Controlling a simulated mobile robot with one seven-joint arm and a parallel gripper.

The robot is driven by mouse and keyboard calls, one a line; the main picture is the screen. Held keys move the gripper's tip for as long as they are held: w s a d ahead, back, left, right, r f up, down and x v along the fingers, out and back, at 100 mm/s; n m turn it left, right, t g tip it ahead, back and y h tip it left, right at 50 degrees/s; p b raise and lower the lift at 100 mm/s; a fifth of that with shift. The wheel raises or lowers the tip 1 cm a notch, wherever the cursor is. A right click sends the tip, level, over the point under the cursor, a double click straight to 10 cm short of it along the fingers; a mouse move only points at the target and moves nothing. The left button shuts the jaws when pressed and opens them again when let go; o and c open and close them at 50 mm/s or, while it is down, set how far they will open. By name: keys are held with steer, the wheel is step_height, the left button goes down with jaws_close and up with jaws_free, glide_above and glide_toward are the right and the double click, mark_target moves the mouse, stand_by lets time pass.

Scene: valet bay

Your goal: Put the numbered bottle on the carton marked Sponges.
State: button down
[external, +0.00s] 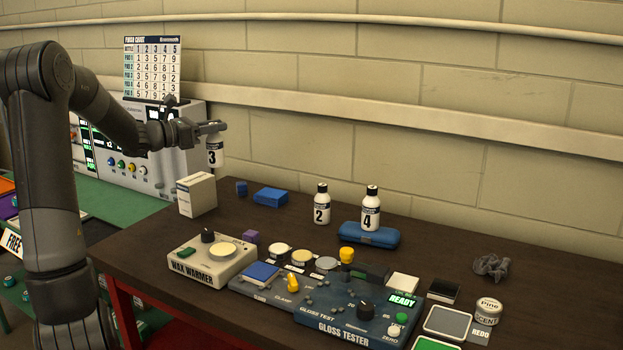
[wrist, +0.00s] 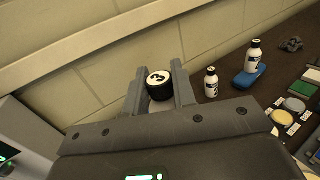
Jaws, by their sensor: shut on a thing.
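My gripper (external: 213,128) is shut on a white bottle marked 3 (external: 212,154) with a dark cap. It holds the bottle upright in the air, above and slightly right of a white carton (external: 196,196) in the external view. The carton stands at the table's back left; its marking is too small to read. In the wrist view the black cap of bottle 3 (wrist: 158,84) shows between the two fingers (wrist: 158,80). Bottle 2 (external: 321,206) stands on the table. Bottle 4 (external: 370,210) stands upright on a blue case (external: 369,236). The carton cannot be made out in the wrist view.
Blue blocks (external: 270,196) lie right of the carton. The wax warmer (external: 212,260) and gloss tester (external: 345,316) fill the table's front. A grey crumpled cloth (external: 491,267) lies at right. A grey machine (external: 150,165) stands behind the arm, and the wall runs along the back.

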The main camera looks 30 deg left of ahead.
steer(key=w+a+r+n+y, duration=0.1)
steer(key=w+a+r+y, duration=0.1)
steer(key=w+r, duration=0.1)
steer(key=w+a+f, duration=0.1)
steer(key=a+f, duration=0.9)
steer(key=a, duration=0.1)
steer(key=shift+w+f+t, duration=0.2)
steer(key=shift+f+t, duration=0.1)
steer(key=shift+t, duration=0.1)
steer(key=shift+f, duration=0.1)
steer(key=c, duration=1.2)
jaws_free()
